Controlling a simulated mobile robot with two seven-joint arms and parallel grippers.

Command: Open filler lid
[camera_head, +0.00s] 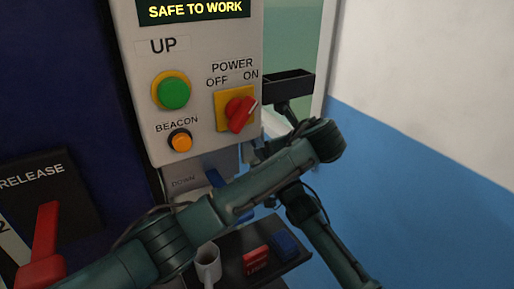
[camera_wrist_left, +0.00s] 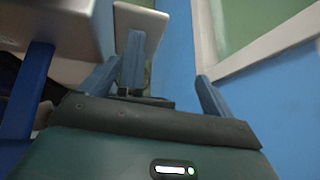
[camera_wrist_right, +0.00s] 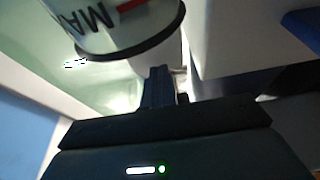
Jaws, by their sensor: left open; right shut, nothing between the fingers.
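In the right wrist view, a pale rounded container (camera_wrist_right: 115,25) with dark letters, a red mark and a dark lower rim fills the top. I cannot make out a filler lid clearly. My right gripper (camera_wrist_right: 158,85) is shut and empty, its blue fingers together just below the container; I cannot tell if they touch it. My left gripper (camera_wrist_left: 168,82) is open, its fingers wide apart. A pale tilted piece (camera_wrist_left: 143,20) shows behind its left finger. In the head view the crossing arms hide much of the area beside the panel.
A grey control panel (camera_head: 205,55) carries a green button (camera_head: 174,92), an orange beacon button (camera_head: 180,141) and a red power switch (camera_head: 239,113). A red release lever (camera_head: 45,235) stands left. A blue-white wall is right.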

